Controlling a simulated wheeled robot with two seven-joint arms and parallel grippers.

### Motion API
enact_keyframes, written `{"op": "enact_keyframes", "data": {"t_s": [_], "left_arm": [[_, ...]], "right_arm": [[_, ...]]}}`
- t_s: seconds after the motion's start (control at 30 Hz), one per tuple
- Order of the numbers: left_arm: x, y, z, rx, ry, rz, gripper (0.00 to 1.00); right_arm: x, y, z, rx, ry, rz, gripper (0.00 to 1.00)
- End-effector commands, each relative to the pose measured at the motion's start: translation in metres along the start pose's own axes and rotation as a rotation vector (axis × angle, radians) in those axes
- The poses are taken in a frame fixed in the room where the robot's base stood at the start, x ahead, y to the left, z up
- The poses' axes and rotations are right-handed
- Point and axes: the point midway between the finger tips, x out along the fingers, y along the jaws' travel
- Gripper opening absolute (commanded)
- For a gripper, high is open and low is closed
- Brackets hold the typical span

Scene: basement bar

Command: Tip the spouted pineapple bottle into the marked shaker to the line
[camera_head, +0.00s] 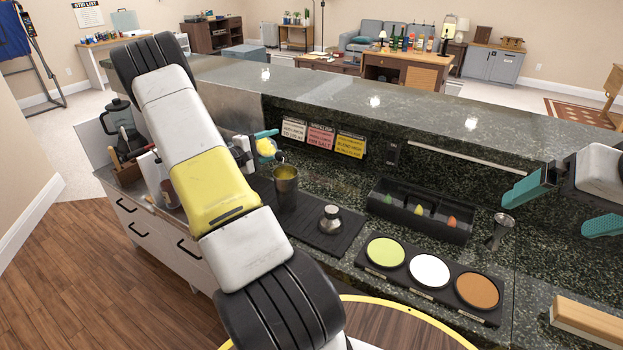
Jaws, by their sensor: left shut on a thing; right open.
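My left gripper (264,146), with teal fingers, is shut on a small yellow bottle (266,148), likely the pineapple bottle. It holds the bottle above and slightly left of the shaker's mouth. The bottle looks tilted; its spout and any stream are too small to make out. The metal shaker (287,190) stands upright on the black bar mat, with a yellowish tone inside its rim. Its line and fill level cannot be read. My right gripper (562,207) is open and empty above the counter at the right, far from the shaker.
A metal shaker top (330,219) sits on the mat (333,240). Nearby are a black garnish tray (405,221), a jigger (499,231), a rimming tray (385,273) with three round dishes, and a wooden block (590,318). The raised granite ledge (420,110) runs behind.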

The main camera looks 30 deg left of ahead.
Motion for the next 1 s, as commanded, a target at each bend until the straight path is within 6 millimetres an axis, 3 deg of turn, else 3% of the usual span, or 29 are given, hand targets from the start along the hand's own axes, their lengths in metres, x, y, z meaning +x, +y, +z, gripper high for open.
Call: {"op": "enact_keyframes", "data": {"t_s": [0.43,0.67,1.0], "left_arm": [[-0.011,0.007,0.027,-0.405,-0.002,-0.169,0.00],[-0.013,0.010,0.030,-0.500,-0.001,-0.206,0.00],[-0.014,0.030,0.035,-0.803,-0.003,-0.334,0.00]], "right_arm": [[0.000,0.000,0.000,0.000,0.000,0.000,1.00],[0.000,0.000,0.000,0.000,0.000,0.000,1.00],[0.000,0.000,0.000,0.000,0.000,0.000,1.00]]}}
